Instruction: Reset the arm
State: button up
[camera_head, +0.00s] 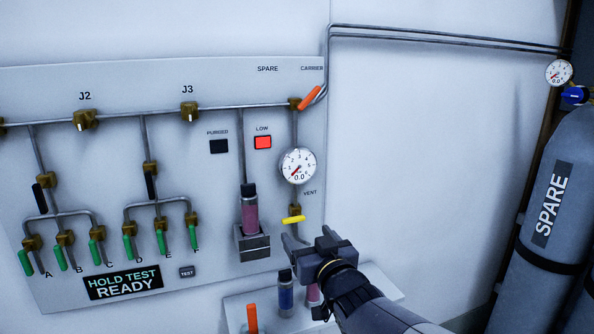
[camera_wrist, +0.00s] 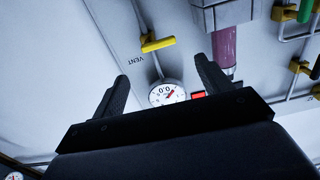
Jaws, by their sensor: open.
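My gripper (camera_head: 307,236) is open and empty in the head view, just right of and below the yellow vent handle (camera_head: 293,219). My arm reaches in from the lower right. In the wrist view my gripper's two dark fingers (camera_wrist: 163,88) stand apart with nothing held between them. The vent handle (camera_wrist: 158,44) shows beyond them there, apart from the fingers. The panel gauge (camera_head: 297,166) reads 0.0 and also shows in the wrist view (camera_wrist: 167,94).
The wall panel (camera_head: 60,100) carries valves with green, black and orange handles. A pink cartridge (camera_head: 250,216) sits in a holder. Below is a shelf (camera_head: 240,302) with a blue cartridge (camera_head: 286,297) and an orange handle (camera_head: 252,318). A SPARE cylinder (camera_head: 550,200) stands right.

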aim_at(295, 222)
jog(key=p+x, duration=0.1)
jog(key=x, duration=0.9)
jog(key=shift+f, duration=0.2)
jog(key=shift+s+n, duration=0.1)
jog(key=shift+n, duration=0.7)
jog(key=n+p, duration=0.4)
jog(key=n, duration=0.1)
jog(key=shift+f, duration=0.4)
jog(key=shift+s+d+f+n, duration=0.15)
jog(key=shift+s+n, duration=0.05)
jog(key=shift+n, duration=0.1)
jog(key=s+d+f+m+h+b, duration=0.1)
jog(key=s+d, duration=0.3)
jog(key=s, duration=0.6)
jog(key=shift+d+g, duration=0.4)
jog(key=shift+s+f, duration=0.15)
